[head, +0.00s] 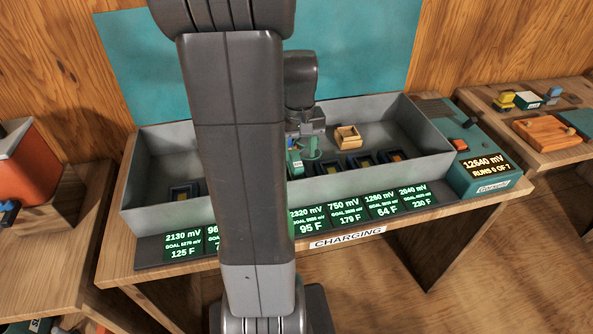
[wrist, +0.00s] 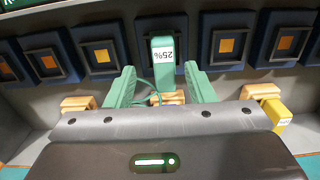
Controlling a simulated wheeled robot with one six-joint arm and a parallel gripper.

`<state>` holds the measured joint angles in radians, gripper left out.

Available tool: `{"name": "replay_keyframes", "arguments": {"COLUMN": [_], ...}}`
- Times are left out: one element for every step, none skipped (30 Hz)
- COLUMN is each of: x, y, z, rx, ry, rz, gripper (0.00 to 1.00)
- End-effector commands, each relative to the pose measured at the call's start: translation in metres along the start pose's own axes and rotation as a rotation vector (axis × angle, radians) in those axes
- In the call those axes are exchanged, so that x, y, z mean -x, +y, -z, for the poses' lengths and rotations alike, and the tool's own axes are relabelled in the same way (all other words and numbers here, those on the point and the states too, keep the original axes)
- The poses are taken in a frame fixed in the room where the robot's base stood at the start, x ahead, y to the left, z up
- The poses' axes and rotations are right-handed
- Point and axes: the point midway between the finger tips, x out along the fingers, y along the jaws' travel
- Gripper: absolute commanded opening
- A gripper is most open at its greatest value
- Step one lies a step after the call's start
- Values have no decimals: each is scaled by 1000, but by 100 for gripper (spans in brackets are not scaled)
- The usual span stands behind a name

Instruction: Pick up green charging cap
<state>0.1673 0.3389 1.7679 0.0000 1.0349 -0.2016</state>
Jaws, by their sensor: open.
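The green charging cap (wrist: 162,52) stands between my gripper's fingers in the wrist view. It bears a white label that reads 25%, upside down, and a thin green cord shows beside it. My gripper (wrist: 160,74) is open, with one green finger on each side of the cap and a visible gap to each. The cap's far end is over a dark socket in the row behind it. In the head view my gripper (head: 304,150) is low inside the grey tray, partly hidden by my arm; I cannot clearly separate the cap from the fingers there.
The grey charging tray (head: 390,108) has raised walls around the gripper. Dark sockets with orange centres (wrist: 102,52) line it. A wooden holder (head: 348,137) stands to the right, and a yellow piece (wrist: 276,114) lies at right in the wrist view. A teal box (head: 485,172) adjoins the tray.

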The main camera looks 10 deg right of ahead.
Motion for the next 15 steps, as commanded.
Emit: {"name": "replay_keyframes", "arguments": {"x": [-3,-4,-7,-10,-13,-19,-23,-27,-32,-37,-41,-46,-49,-51,-53], "y": [0,0,-1,-1,-2,-3,-4,-4,-5,-5,-5,-5,-5,-5,-5], "z": [0,0,0,1,2,3,4,5,6,6,6,6,6,6,6], "rx": [0,0,0,1,1,1,1,1,0,0,0,0,0,0,0], "ry": [-1,-2,-3,-3,-3,-5,-4,-4,-4,-5,-4,-4,-4,-2,-1], "rz": [0,0,1,1,1,1,1,1,1,1,1,1,1,1,0], "gripper": [49,49,49,49,49,49,49,49,49,49,49,49,49,49,49]}}
